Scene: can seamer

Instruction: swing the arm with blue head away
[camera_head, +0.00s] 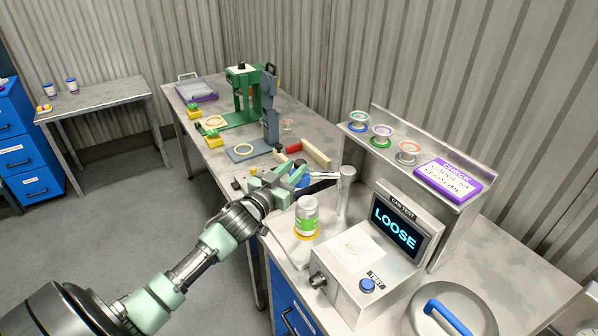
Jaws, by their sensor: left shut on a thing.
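The swing arm (325,175) reaches left from the top of a short metal post (346,192). Its blue head (302,181) is at the left end, partly hidden by my left gripper. My left gripper (300,174) comes in from the lower left and is shut on the blue head end of the arm. A can (307,217) with a white and green label stands upright on a yellow-edged spot, just in front of the blue head and apart from it. My right gripper is not in view.
A tester box with a screen (394,228) reading "LOOSE" and a blue button (367,285) stands right of the can. A shelf behind holds several spools and a purple sign (448,180). Green (243,95) and grey-blue (270,125) presses stand on the far bench.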

